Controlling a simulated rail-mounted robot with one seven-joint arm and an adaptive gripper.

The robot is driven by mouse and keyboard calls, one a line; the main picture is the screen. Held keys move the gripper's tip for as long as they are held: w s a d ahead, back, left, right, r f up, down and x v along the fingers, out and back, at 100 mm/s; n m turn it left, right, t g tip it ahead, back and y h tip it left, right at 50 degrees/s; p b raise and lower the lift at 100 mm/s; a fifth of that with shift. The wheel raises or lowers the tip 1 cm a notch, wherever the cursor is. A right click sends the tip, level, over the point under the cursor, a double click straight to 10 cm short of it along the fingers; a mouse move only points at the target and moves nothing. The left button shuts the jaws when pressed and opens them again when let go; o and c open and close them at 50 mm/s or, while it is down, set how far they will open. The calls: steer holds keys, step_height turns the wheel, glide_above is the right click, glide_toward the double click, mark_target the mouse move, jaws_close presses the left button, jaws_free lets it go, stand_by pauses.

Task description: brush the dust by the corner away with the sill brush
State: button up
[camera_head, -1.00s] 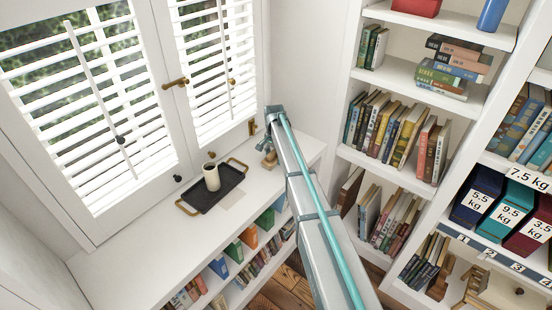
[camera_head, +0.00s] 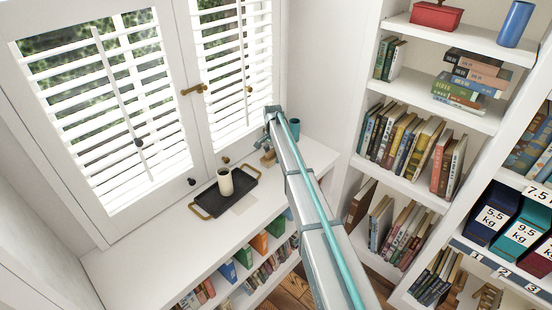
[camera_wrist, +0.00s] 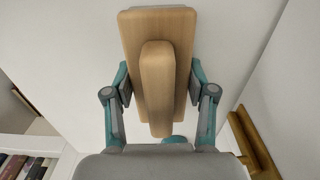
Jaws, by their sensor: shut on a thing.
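My gripper (camera_wrist: 160,110) is shut on the sill brush (camera_wrist: 158,30), a pale wooden block with a rounded raised grip, which fills the upper middle of the wrist view. Its bristles are hidden from that view. In the head view my arm reaches to the far right end of the white sill (camera_head: 150,262), near the window corner. A small tan shape (camera_head: 268,157) shows at the arm's end, too small to tell clearly. I can make out no dust in either view; the arm covers part of the corner.
A black tray (camera_head: 212,203) with brass handles holds a cream cup (camera_head: 225,181). A faint beige patch (camera_head: 244,205) lies beside it. A teal round object (camera_head: 294,128) stands behind the arm. Bookshelves (camera_head: 420,190) stand right. A brass-coloured bar (camera_wrist: 252,145) is close right of my gripper.

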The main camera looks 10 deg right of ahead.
steer(key=shift+d+r+p, duration=0.1)
steer(key=shift+r+p, duration=1.3)
steer(key=shift+r, duration=2.6)
steer(key=shift+d+f+b, duration=0.1)
steer(key=shift+f+b, duration=0.05)
steer(key=shift+b, duration=0.2)
